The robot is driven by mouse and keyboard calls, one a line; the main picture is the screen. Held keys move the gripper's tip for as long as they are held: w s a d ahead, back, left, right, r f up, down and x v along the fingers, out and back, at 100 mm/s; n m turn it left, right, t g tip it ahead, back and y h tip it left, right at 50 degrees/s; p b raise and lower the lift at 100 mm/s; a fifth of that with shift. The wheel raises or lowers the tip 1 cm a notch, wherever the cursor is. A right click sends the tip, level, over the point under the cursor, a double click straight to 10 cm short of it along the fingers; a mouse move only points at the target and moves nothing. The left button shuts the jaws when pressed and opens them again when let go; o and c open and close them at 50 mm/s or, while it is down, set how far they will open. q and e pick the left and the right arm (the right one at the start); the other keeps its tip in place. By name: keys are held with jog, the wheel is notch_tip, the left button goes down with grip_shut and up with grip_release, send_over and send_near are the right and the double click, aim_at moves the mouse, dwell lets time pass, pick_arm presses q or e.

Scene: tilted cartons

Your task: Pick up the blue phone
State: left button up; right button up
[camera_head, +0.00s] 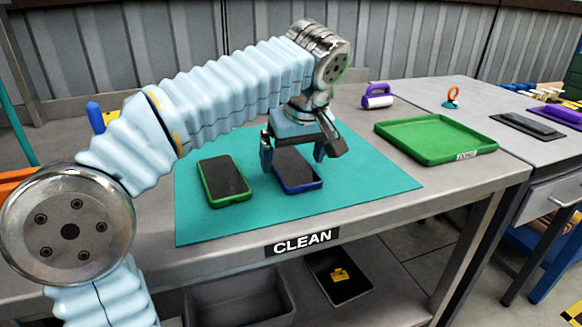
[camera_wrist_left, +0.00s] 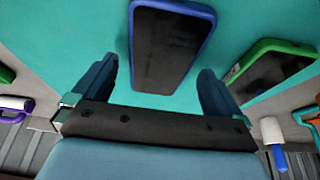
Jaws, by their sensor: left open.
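The blue phone (camera_head: 297,171) has a dark screen and a blue rim. It lies flat on the teal mat (camera_head: 365,195) near the middle of the table. My left gripper (camera_head: 293,158) is open above the phone's far part, with a finger toward each side. In the left wrist view the phone (camera_wrist_left: 170,45) lies ahead of and between the two open fingers (camera_wrist_left: 158,85), not visibly touched. My right gripper does not show in either view.
A green-rimmed phone (camera_head: 224,180) lies left of the blue one on the mat. A green tray (camera_head: 436,139) stands to the right. A purple-handled tool (camera_head: 377,96) lies at the back. My left arm covers much of the table's left side. The mat's right part is clear.

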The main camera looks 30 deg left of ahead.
pick_arm(q)
jog(key=shift+w+a+f, duration=0.1)
jog(key=shift+a+f, duration=0.05)
jog(key=shift+f, duration=0.4)
jog(key=c, duration=1.1)
jog(key=shift+c, duration=0.2)
jog(key=shift+r, duration=0.2)
